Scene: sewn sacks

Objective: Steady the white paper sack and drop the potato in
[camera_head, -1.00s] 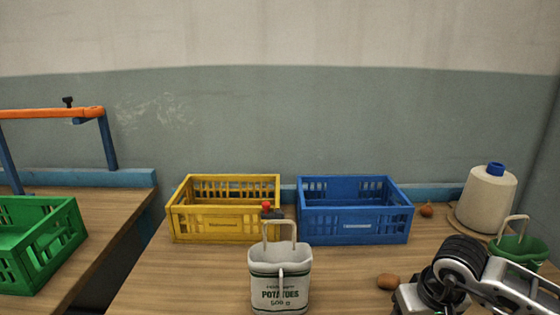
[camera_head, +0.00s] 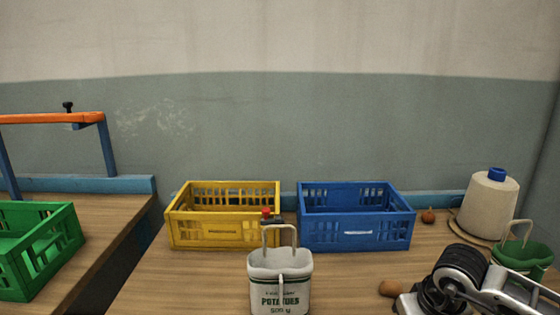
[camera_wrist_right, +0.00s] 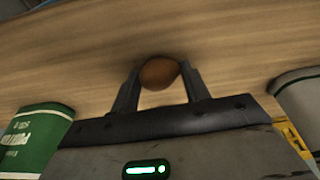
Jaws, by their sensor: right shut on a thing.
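The white paper sack (camera_head: 281,289) stands upright and open-topped on the table at the front middle, printed "POTATOES", with a pale loop (camera_head: 280,227) above its rim. My right gripper (camera_wrist_right: 158,82), fingers pointing up in the right wrist view, is shut on the brown potato (camera_wrist_right: 159,73). In the head view my right arm hides most of that gripper, right of the sack; a brown potato (camera_head: 390,288) shows just left of it and looks like the held one. The sack is clear of the gripper. My left gripper is not in view.
At right are a thread cone (camera_head: 487,205), a small round brown item (camera_head: 428,216) and a green sack (camera_head: 522,255). A green crate (camera_head: 40,255) is far left.

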